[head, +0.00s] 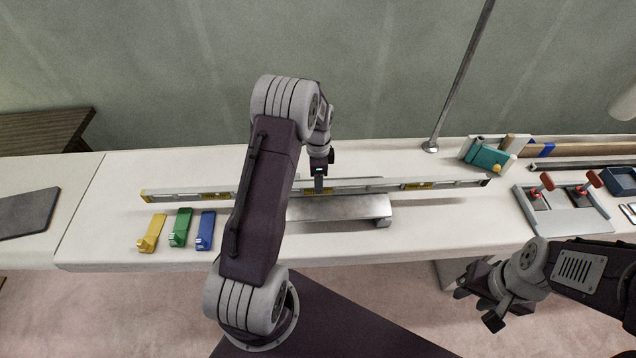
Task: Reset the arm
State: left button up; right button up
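My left arm reaches up over the white bench, and its gripper (321,184) points down at the middle of a long spirit level (362,187). The fingers overlap the level in the picture; whether they grip it is too small to tell. The level lies lengthwise just behind or over a low metal stand (345,208). Part of both is hidden by my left arm. My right gripper (474,302) is in front of the bench's front edge at the lower right, off the bench top. Its fingers look spread apart and hold nothing visible.
Yellow (151,233), green (181,228) and blue (205,231) blocks stand at the left front of the bench. A plate with red-handled clamps (563,205) and a teal item in a rack (490,157) are at the right. A metal pole (461,75) rises at the back.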

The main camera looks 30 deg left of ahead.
pick_arm(q)
notch_tip(320, 180, up, 7)
jog(key=shift+f, duration=0.2)
